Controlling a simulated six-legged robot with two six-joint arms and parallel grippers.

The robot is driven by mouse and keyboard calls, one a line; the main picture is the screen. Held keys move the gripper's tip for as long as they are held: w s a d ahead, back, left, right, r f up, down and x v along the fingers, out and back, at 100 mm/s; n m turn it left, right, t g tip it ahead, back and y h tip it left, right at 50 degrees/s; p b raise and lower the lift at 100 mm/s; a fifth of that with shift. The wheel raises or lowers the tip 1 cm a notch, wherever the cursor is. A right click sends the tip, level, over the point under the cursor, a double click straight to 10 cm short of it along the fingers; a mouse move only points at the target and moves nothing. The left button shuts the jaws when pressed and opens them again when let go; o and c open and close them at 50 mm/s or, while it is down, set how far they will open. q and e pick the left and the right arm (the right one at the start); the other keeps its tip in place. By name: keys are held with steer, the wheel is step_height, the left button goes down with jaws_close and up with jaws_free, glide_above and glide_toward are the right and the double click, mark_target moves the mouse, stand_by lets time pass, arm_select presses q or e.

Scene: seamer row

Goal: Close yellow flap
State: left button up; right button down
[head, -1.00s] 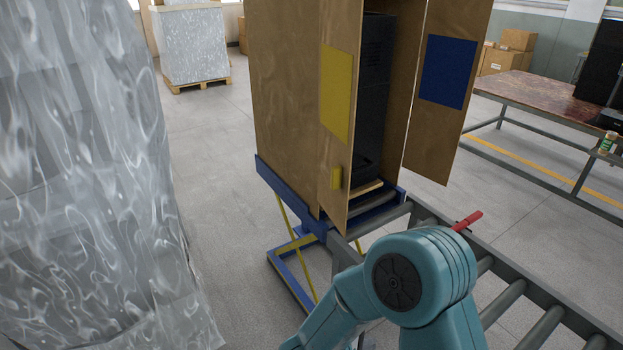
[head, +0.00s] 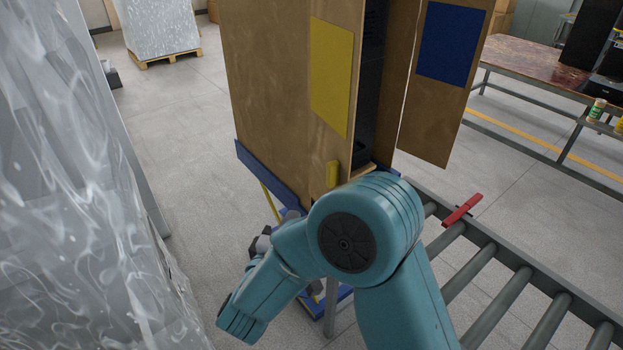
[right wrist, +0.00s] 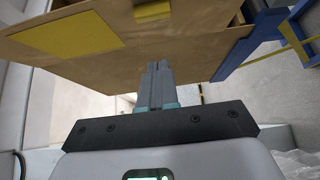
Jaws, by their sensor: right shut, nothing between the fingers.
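The tall brown carton (head: 265,80) stands with its front open. The yellow flap, a brown panel with a yellow patch (head: 332,75) and a small yellow handle (head: 333,174), hangs open on the carton's left side. The blue flap, with its blue patch (head: 451,45), is open on the right. My right gripper (head: 288,217) is low and left of the yellow flap, partly hidden by my arm. In the right wrist view, its shut, empty fingers (right wrist: 158,68) point toward the brown panel; contact cannot be told. The yellow patch (right wrist: 68,34) and handle (right wrist: 153,11) show there. My left gripper is out of view.
A roller conveyor (head: 500,285) with a red piece (head: 462,210) runs to the right. A wrapped pallet load (head: 75,200) stands close on the left. A worktable (head: 535,80) is at the back right. Grey floor is free between the wrapped load and the carton.

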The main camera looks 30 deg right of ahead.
steer(key=s+d+p+x, duration=0.1)
steer(key=p+x, duration=0.4)
steer(key=x, duration=0.7)
steer(key=shift+s+d+r, duration=0.3)
steer(key=shift+s+d, duration=0.05)
steer(key=shift+d, duration=0.15)
